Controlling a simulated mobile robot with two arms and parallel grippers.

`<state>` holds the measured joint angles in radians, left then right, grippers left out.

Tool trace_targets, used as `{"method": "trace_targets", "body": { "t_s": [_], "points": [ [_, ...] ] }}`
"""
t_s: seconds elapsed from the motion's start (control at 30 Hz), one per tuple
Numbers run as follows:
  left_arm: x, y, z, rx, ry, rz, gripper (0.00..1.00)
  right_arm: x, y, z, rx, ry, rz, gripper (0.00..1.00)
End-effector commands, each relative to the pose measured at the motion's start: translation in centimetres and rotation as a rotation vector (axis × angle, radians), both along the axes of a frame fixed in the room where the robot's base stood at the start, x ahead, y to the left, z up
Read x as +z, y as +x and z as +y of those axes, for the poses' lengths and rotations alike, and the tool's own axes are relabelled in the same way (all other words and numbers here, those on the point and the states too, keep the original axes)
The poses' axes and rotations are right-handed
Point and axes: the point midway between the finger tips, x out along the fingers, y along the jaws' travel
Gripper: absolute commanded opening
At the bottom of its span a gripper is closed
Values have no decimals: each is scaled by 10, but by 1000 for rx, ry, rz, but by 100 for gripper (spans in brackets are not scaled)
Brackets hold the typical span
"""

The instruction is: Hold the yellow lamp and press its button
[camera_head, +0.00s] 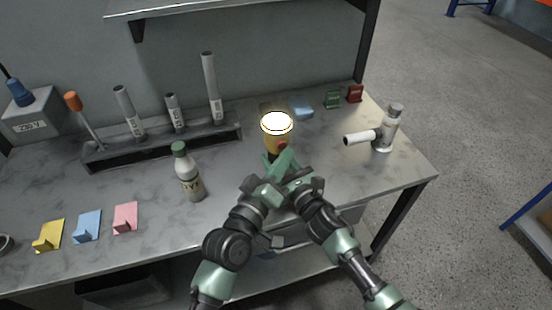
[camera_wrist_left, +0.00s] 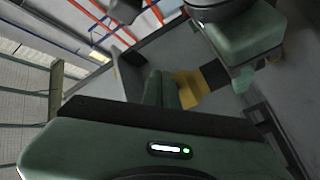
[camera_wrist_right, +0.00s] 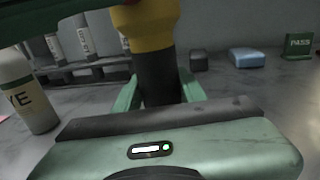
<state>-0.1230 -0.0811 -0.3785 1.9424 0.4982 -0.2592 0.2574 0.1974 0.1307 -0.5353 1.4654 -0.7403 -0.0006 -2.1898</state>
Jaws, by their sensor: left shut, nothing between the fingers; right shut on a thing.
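The yellow lamp (camera_head: 271,137) is held upright above the table, and its round top glows bright white. Its red button (camera_head: 284,146) shows on the side, close to my left gripper. My right gripper (camera_wrist_right: 158,95) is shut around the lamp's black handle (camera_wrist_right: 155,70), below the yellow body (camera_wrist_right: 150,28). My left gripper (camera_head: 286,158) is shut and empty, with its fingertips right at the lamp beside the button. In the left wrist view its fingers (camera_wrist_left: 161,88) overlap the yellow body (camera_wrist_left: 188,90). I cannot tell whether they touch the button.
A bottle with a green cap (camera_head: 188,175) stands left of my arms. A rack with tubes (camera_head: 160,145) lies behind it.

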Motion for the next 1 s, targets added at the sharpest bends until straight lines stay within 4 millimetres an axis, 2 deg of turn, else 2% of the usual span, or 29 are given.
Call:
{"method": "trace_targets", "body": {
  "t_s": [0.5, 0.97, 1.0],
  "points": [
    [-1, -48, -16, 0, -1, 2, 0, -1, 0, 0, -1, -1, 2, 0],
    [0, -54, -18, 0, 0, 0, 0, -1, 0, 0, -1, -1, 2, 0],
    [0, -54, -18, 0, 0, 0, 0, -1, 0, 0, -1, 0, 1, 49]
  ]
}}
